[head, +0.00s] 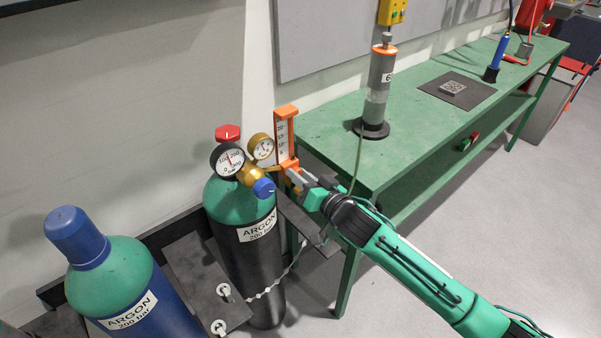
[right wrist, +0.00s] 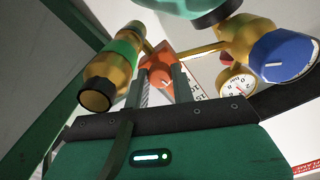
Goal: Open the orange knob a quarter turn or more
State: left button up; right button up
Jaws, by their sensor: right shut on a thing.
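A flowmeter (head: 283,132) with a white scale and orange frame stands on the regulator of the middle argon cylinder (head: 243,232). My right gripper (head: 297,182) reaches its orange lower end from the right. In the right wrist view, the two fingers are shut on the orange knob (right wrist: 158,77), which shows between them. The knob's turn angle cannot be told, as the fingers hide much of it. My left gripper is in neither view.
A blue regulator knob (head: 264,187) and two dials (head: 228,160) sit close left of the gripper. The green bench (head: 420,125) is behind my right arm. A chain (head: 277,283) hangs at the cylinder. A second argon cylinder (head: 115,275) leans at lower left.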

jog(key=shift+r+n+p, duration=0.1)
jog(key=shift+n+p, duration=0.55)
jog(key=shift+n, duration=0.45)
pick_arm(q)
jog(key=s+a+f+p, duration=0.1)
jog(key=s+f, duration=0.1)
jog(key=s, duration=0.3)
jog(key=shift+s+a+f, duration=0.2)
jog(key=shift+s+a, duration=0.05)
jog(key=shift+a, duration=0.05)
pick_arm(e)
jog(key=shift+n, duration=1.3)
jog(key=o, duration=1)
jog(key=shift+s, duration=0.1)
